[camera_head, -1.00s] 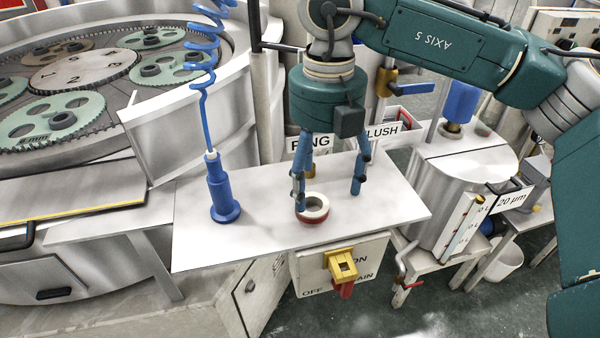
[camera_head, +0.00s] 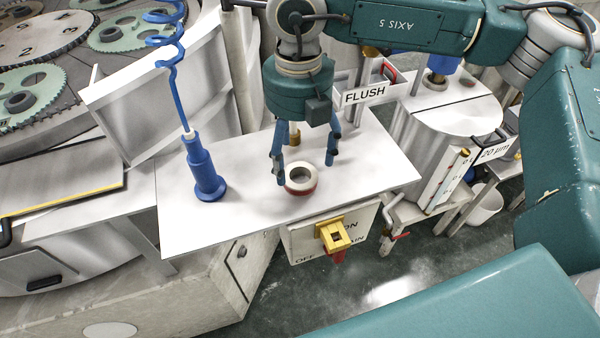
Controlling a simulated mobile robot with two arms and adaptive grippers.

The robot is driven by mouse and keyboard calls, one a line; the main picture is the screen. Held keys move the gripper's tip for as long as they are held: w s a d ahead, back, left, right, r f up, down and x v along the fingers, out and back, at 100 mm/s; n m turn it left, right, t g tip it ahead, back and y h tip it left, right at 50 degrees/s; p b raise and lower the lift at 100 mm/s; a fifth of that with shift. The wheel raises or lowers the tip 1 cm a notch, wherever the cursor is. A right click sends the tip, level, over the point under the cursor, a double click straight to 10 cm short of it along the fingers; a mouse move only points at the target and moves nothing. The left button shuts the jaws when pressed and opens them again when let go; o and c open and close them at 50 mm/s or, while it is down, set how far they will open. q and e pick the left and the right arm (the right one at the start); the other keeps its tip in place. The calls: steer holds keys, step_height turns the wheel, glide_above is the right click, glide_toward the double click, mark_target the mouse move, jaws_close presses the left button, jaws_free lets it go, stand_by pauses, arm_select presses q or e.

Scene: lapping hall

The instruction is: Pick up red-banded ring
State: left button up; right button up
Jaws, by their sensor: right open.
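The red-banded ring (camera_head: 301,179) lies flat on the white table (camera_head: 375,174) near its front edge. It is pale on top with a red band around its lower side. My right gripper (camera_head: 306,184) points down over the ring, its two blue fingers apart. The left finger is close to the ring's left side, and the right finger is a little off its right side. I cannot tell whether the left finger touches the ring. My left gripper is not in view.
A blue nozzle (camera_head: 204,172) on a coiled hose stands on the table to the left. A FLUSH sign (camera_head: 365,95) stands behind. The right part of the table is clear.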

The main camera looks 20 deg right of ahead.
mark_target(300, 182)
steer(key=f+p, duration=0.2)
steer(key=f, duration=0.1)
steer(key=shift+s+f, duration=0.2)
steer(key=shift+s, duration=0.2)
steer(key=shift+f, duration=0.4)
steer(key=c, duration=0.6)
steer(key=shift+w, duration=0.1)
steer(key=c, duration=1)
steer(key=shift+o, duration=0.2)
steer(key=shift+r, duration=0.2)
